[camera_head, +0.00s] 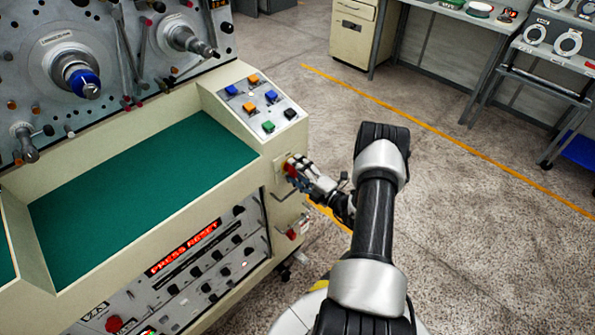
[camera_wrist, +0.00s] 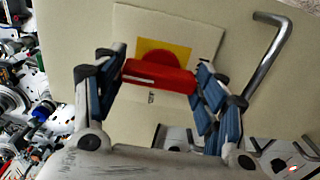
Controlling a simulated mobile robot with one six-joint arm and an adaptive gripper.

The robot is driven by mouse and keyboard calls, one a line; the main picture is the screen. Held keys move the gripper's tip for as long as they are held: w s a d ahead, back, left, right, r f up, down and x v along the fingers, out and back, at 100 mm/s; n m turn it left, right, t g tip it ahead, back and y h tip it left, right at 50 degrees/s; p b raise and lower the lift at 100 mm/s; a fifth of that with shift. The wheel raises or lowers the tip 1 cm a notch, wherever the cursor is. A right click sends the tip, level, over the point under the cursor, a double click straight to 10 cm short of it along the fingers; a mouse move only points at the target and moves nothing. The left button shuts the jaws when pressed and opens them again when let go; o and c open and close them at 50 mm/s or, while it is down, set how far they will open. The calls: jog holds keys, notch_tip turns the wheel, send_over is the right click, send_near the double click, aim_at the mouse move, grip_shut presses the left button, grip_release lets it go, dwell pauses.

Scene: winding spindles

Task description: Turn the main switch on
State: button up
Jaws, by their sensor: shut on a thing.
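The main switch is a red bar handle (camera_wrist: 158,78) on a round red base over a yellow plate (camera_wrist: 184,56), fixed to a cream panel. In the wrist view the handle lies nearly level, tilted slightly down to the right. In the head view the switch (camera_head: 289,169) is on the right end face of the machine, partly covered by my gripper. My gripper (camera_head: 303,172) reaches it from the right. In the wrist view its two blue-padded fingers (camera_wrist: 160,76) are shut on the red handle, one at each end.
A bent metal rod (camera_wrist: 272,60) stands out from the panel to the right of the switch. A control panel with coloured buttons (camera_head: 260,105) is above it. A lit red display (camera_head: 184,247) reads "PRESS RESET". Open floor (camera_head: 470,220) lies to the right.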

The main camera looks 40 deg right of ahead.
jog(key=o, duration=1.1)
jog(key=shift+c, duration=0.2)
jog(key=s, duration=1.2)
jog(key=shift+d, duration=0.45)
